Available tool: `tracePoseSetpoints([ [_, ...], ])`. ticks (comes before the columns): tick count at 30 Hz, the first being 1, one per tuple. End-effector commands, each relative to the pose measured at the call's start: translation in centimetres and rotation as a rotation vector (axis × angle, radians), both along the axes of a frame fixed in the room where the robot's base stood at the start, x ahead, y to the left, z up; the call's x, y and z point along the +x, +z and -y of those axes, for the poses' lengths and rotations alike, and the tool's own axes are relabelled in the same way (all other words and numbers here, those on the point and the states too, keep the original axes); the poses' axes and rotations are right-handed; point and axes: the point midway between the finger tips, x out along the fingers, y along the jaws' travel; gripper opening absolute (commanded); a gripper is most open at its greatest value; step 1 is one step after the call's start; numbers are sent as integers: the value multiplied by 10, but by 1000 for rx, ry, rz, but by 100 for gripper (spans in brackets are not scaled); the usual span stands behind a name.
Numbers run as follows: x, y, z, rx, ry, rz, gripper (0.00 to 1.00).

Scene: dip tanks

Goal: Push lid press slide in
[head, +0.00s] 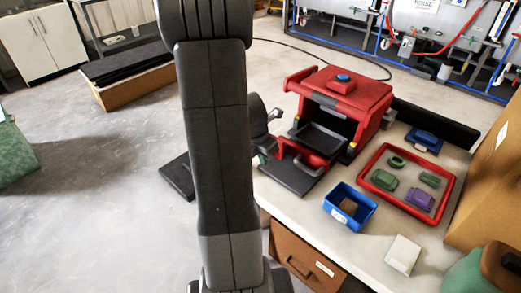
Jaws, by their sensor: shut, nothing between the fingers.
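The lid press (345,90) is a red housing with a blue button on top, standing on the light table. Its dark front opening faces down-left. A dark slide (322,138) shows in the opening, with a red bar handle (305,153) in front of it over a dark base plate (290,178). The slide appears to stick out of the housing. My gripper (268,148) is partly hidden behind my arm, just left of the handle; it is shut and empty. I cannot tell whether it touches the handle.
A red tray (452,190) at the right holds green and purple pieces. A blue bin (349,207), a white box (403,254) and a blue container (423,140) stand around it. A cardboard box (490,190) is at the right edge. The floor at left is mostly open.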

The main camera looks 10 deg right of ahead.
Motion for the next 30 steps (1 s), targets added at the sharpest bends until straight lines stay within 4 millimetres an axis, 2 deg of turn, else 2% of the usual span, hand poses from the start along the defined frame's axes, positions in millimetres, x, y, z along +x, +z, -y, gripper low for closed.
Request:
tracePoseSetpoints([
  [2, 1, -17, 3, 0, 0, -4, 0],
  [3, 8, -11, 10, 1, -4, 1, 0],
  [9, 22, -10, 29, 1, -2, 0, 0],
  [24, 27, -10, 34, 1, 0, -1, 0],
  [30, 42, -5, 54, 1, -3, -1, 0],
])
